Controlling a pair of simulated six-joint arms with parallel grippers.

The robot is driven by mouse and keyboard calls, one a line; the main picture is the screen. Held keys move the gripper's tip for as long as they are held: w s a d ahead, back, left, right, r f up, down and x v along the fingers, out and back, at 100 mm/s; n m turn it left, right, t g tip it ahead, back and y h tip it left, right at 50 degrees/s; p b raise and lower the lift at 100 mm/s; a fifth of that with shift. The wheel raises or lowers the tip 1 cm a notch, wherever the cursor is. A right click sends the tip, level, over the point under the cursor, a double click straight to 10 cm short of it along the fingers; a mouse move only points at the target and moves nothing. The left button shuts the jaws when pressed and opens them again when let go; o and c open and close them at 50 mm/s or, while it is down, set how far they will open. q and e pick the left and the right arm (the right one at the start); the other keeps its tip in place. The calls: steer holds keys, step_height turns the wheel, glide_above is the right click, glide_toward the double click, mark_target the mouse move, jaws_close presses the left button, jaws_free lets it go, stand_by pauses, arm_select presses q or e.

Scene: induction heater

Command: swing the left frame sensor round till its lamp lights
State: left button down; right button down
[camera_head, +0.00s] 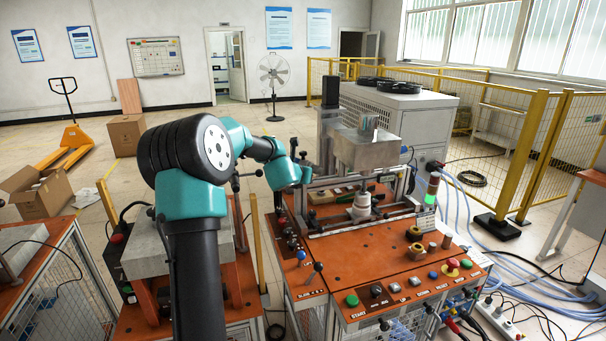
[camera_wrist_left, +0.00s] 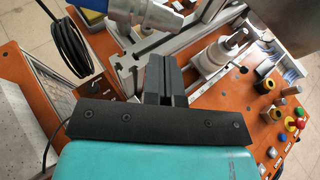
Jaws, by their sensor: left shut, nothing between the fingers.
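My left arm reaches in from the lower left in the head view, its wrist (camera_head: 285,174) beside the left side of the heater's frame. In the left wrist view my left gripper (camera_wrist_left: 164,62) is shut and empty, its dark fingers over the frame rails (camera_wrist_left: 128,66). A blue and silver part (camera_wrist_left: 152,14) lies just beyond the fingertips at the top edge; I cannot tell whether it is the left frame sensor. I cannot make out the sensor or its lamp for certain in either view. My right gripper is not in view.
The orange bench (camera_head: 355,262) carries a grey block (camera_head: 365,152) on the frame, a white stepped part (camera_head: 361,207), brass rings (camera_head: 415,250) and push buttons along its front. A signal tower (camera_head: 431,192) glows green at the right. A coiled black cable (camera_wrist_left: 64,38) hangs at the left.

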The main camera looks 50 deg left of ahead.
arm_select(q)
steer(key=x, duration=0.6)
steer(key=shift+w, duration=0.2)
steer(key=shift+w, duration=0.1)
